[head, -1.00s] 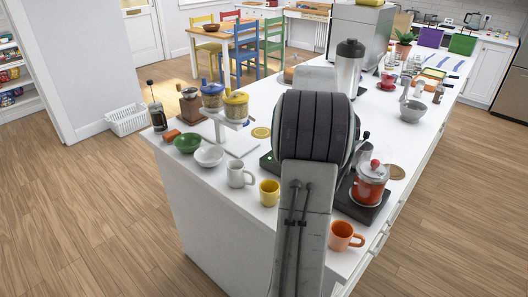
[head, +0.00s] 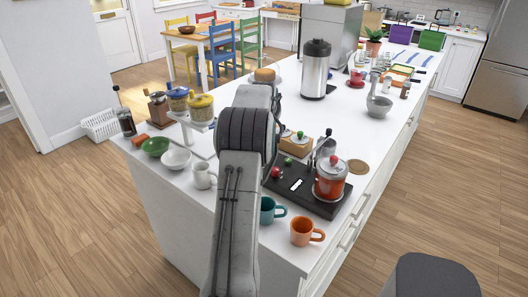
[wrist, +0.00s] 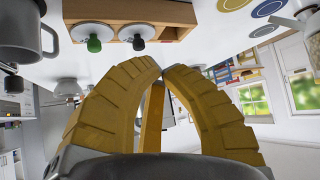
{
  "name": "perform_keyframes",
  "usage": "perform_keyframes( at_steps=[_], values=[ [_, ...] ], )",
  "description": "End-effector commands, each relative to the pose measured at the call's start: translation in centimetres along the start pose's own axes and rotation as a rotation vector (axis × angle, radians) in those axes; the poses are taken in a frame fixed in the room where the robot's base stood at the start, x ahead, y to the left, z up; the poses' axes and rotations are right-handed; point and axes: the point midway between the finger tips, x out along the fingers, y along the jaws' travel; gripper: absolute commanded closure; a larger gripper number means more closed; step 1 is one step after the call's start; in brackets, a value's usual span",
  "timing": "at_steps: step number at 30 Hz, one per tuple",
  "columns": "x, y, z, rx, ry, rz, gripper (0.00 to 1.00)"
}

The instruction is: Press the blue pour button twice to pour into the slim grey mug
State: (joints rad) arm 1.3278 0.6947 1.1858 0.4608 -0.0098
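My gripper (wrist: 162,68) shows in the wrist view as two curved yellow fingers whose tips meet, with nothing seen between them. It is hidden behind my arm in the head view. A grey mug (wrist: 18,38) with a handle is at the upper left of the wrist view, apart from the fingers. Beside it is a wooden box (wrist: 122,12) with a green button (wrist: 94,43) and a black button (wrist: 138,42) on pale discs. In the head view, the wooden box (head: 296,147) stands behind the black base. I cannot make out a blue button.
A red pot (head: 331,178) stands on a black base (head: 306,191) with small red and green knobs. Teal (head: 268,211) and orange (head: 302,232) mugs stand near the counter's front edge. A steel flask (head: 315,72) stands farther back. The counter's middle is largely clear.

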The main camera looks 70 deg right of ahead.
Motion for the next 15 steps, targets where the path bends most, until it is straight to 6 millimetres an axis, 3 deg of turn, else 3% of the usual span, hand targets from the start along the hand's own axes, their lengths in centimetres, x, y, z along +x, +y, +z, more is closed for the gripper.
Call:
perform_keyframes(
  at_steps=[15],
  values=[
    [0.54, -0.09, 0.61, -0.001, -0.001, -0.001, 1.0]
  ],
)
